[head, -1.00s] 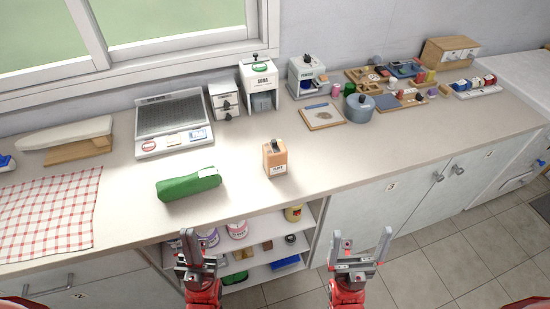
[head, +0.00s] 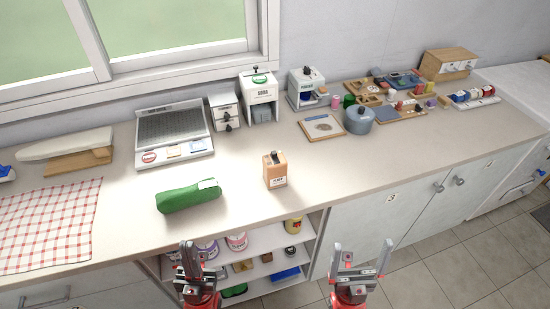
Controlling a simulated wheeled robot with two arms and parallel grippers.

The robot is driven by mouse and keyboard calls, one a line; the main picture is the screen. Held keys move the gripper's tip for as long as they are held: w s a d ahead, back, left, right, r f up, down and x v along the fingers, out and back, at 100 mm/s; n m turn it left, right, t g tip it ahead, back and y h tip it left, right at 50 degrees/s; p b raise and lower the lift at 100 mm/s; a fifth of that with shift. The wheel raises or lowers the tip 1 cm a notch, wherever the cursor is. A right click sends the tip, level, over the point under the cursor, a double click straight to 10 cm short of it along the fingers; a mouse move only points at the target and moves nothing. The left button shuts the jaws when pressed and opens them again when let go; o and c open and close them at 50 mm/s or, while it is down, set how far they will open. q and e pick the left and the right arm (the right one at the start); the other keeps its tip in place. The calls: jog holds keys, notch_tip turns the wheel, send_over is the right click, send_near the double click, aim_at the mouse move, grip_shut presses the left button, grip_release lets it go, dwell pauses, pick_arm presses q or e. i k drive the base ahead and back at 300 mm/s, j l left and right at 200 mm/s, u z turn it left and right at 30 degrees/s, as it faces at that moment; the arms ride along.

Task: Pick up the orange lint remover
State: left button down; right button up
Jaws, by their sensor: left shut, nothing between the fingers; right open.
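An orange box-shaped thing with a dark top and a small pale label, which looks like the orange lint remover (head: 275,172), stands upright near the front edge of the counter. My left gripper (head: 191,252) is shut and empty, in front of the open shelves, below and to the left of it in the picture. My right gripper (head: 362,256) is open and empty, in front of the cabinet side, below and to the right of it. Neither gripper touches it.
A green pouch (head: 188,196) lies left of the orange thing on the counter (head: 240,206). A grey tray scale (head: 173,133), a white dispenser (head: 260,97) and a grey pot (head: 359,117) stand behind. Clear counter lies to the right. Open shelves (head: 255,262) hold several items below.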

aim_at(274, 176)
jog(key=i+l+u, duration=0.3)
jog(key=l, duration=0.2)
jog(key=i+l+u, duration=0.2)
jog(key=l+u, duration=0.1)
jog(key=l, duration=0.55)
